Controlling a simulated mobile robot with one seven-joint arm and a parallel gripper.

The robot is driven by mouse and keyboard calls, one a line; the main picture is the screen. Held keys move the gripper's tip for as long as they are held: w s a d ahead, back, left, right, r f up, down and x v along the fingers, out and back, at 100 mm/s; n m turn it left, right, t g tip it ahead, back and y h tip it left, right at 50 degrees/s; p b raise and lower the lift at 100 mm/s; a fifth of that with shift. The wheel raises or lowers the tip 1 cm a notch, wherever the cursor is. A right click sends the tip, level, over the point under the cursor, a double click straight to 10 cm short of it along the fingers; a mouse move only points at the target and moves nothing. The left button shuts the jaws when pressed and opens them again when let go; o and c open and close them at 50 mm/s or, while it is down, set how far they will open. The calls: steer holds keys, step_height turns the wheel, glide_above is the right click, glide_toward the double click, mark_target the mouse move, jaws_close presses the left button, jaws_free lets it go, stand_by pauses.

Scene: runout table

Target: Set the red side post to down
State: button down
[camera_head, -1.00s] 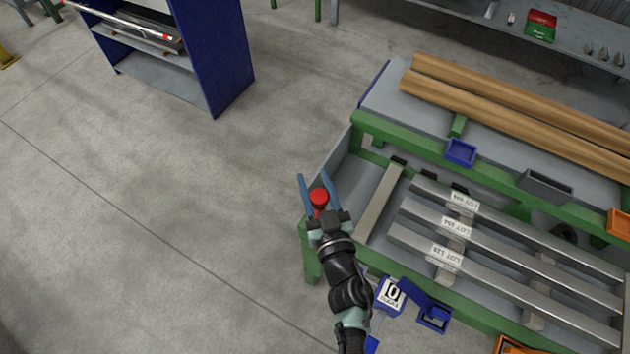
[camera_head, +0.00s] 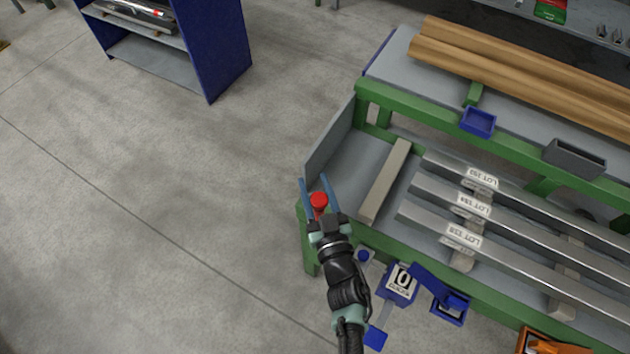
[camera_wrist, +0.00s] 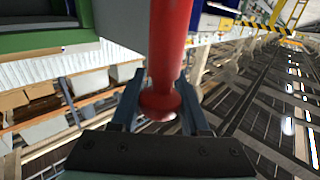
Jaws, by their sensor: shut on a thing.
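The red side post (camera_head: 318,203) has a round red head and stands at the near left corner of the green-framed runout table (camera_head: 378,242). In the wrist view the post (camera_wrist: 170,50) is a red rod with a rounded end, lying between the two blue-grey fingers. My gripper (camera_head: 319,190) is shut on the post, with one finger on each side of it; it also shows in the wrist view (camera_wrist: 158,98). The lower part of the post is hidden by my gripper in the head view.
Several metal bars (camera_head: 470,222) with LOT labels lie on the table, right of a loose grey block (camera_head: 385,182). A blue box marked 0 (camera_head: 399,286) hangs at the front edge. Wooden beams (camera_head: 520,75) lie behind. Floor left of the table is clear.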

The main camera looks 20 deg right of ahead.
step_height(320, 180, down, 6)
steer(key=b, duration=0.4)
steer(key=shift+f, duration=0.25)
steer(key=shift+s+f, duration=0.1)
steer(key=shift+c, duration=1.9)
jaws_free()
steer(key=s+a+p, duration=0.1)
steer(key=s, duration=1.1)
steer(key=shift+s+a, duration=0.3)
steer(key=shift+s, duration=0.1)
